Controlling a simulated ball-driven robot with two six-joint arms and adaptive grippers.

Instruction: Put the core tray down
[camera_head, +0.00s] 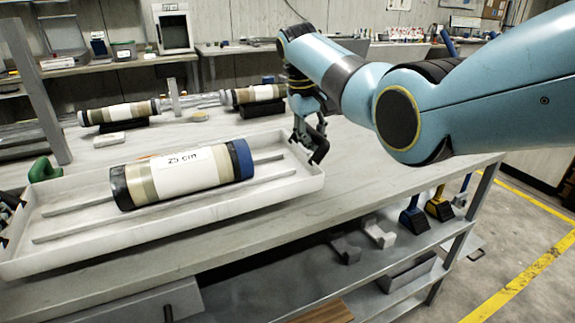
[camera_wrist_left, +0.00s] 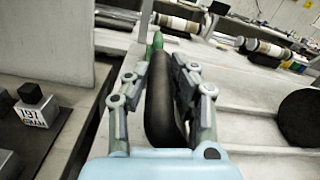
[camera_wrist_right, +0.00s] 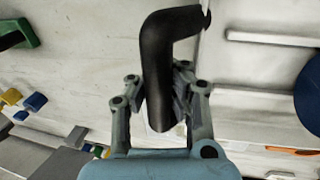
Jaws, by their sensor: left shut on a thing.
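The white core tray (camera_head: 265,203) lies level along the bench front, with a core liner (camera_head: 185,176) marked "25 cm" in it, dark cap left and blue cap right. I cannot tell whether the tray touches the bench top. My right gripper (camera_head: 312,140) is at the tray's right end. In the right wrist view its fingers (camera_wrist_right: 160,100) close around the black bent handle (camera_wrist_right: 165,60). My left gripper (camera_wrist_left: 155,95) is shut on the black handle (camera_wrist_left: 160,105) at the other end. In the head view only dark parts of it show at the left edge.
Behind the tray, two more liners (camera_head: 118,112) (camera_head: 258,94) rest on black cradles. A green-handled item (camera_head: 44,170) stands behind the tray's left end. The bench top (camera_head: 400,165) is clear to the right. Lower shelves (camera_head: 330,262) hold grey pieces.

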